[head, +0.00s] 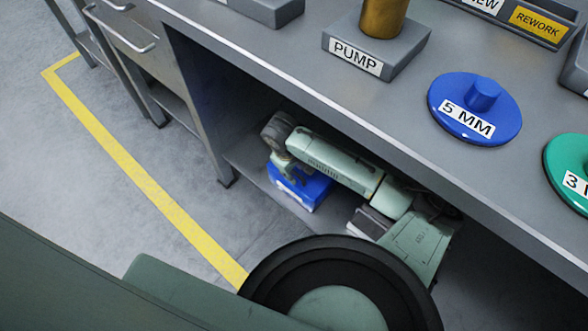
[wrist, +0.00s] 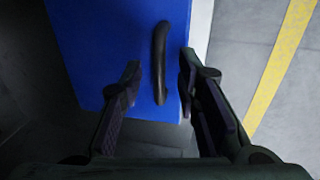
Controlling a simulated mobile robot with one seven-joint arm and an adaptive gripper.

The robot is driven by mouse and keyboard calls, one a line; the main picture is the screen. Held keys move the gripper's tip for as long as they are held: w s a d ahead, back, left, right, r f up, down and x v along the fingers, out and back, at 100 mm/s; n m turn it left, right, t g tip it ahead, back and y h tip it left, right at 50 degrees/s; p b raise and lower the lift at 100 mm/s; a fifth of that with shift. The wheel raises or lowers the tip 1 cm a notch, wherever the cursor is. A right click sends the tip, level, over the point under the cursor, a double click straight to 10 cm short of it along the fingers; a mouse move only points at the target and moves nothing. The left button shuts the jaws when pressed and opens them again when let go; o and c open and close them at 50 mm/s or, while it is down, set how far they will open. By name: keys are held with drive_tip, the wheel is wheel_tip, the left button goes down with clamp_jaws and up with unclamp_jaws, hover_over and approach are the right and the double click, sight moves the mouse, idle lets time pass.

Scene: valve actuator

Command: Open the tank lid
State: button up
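The tank is a box on the low shelf under the workbench, with a blue lid (head: 306,193) over a pale side. In the wrist view the blue lid (wrist: 100,35) fills the upper middle, with a white side (wrist: 200,25) at its right. A dark curved handle (wrist: 159,62) stands on the lid. My gripper (wrist: 159,75) is open, one finger on each side of the handle, with visible gaps. I cannot tell how deep the fingers reach along the handle. In the head view my gripper (head: 290,172) is over the lid, partly hidden by my wrist. The lid looks closed.
My arm reaches below the workbench top (head: 290,50), whose edge is close above it. A grey object (head: 368,222) lies on the shelf near my arm. A pump block (head: 375,50) and a blue 5 MM disc (head: 475,108) stand on top. Open floor lies left.

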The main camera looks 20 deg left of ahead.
drive_tip(key=shift+c, duration=0.4)
clamp_jaws()
idle(0.5)
